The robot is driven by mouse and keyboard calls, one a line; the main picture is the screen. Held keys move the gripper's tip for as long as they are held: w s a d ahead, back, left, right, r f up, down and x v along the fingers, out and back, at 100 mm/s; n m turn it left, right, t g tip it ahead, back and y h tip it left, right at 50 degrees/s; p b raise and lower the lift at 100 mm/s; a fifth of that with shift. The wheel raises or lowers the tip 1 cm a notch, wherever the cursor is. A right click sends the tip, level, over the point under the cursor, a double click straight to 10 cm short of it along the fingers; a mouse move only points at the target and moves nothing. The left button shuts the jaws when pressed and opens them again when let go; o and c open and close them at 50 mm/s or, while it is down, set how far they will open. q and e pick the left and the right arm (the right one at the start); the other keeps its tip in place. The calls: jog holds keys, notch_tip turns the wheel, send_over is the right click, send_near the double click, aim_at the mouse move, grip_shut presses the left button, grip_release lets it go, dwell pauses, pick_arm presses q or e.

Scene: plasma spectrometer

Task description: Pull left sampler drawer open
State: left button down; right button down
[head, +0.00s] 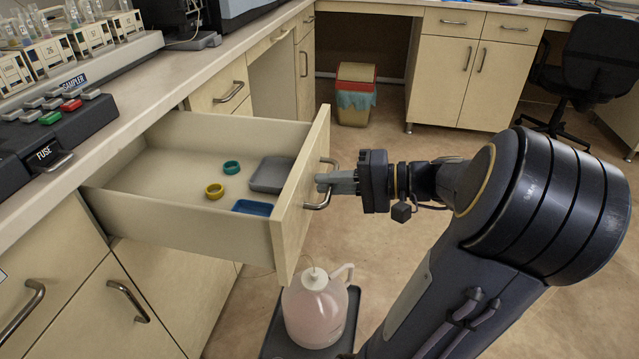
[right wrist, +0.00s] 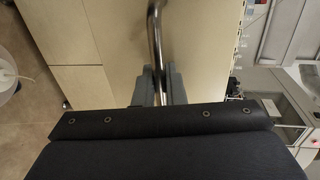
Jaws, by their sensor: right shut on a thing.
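The left sampler drawer (head: 185,205) stands well out from the cabinet under the counter in the head view. Inside it lie a teal ring (head: 232,167), a yellow ring (head: 214,191), a grey tray (head: 271,175) and a blue tray (head: 252,208). My right gripper (head: 328,182) is shut on the drawer's metal handle (head: 322,201), at the front panel's outer face. In the right wrist view the handle (right wrist: 154,40) runs between the two grey fingers (right wrist: 158,85). My left gripper is not in view.
A pinkish jug (head: 315,308) stands on a dark tray on the floor, just below the drawer front. The sampler (head: 75,85) with racks and buttons sits on the counter at left. A bin (head: 355,95) and a chair (head: 595,70) stand farther back. Open floor lies between.

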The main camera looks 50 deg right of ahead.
jog(key=shift+s+d, duration=0.15)
jog(key=shift+s, duration=0.15)
jog(key=c, duration=1.9)
grip_release()
jog(key=p+v, duration=0.1)
jog(key=v, duration=0.6)
jog(key=shift+s+d, duration=0.25)
jog(key=shift+s, duration=0.05)
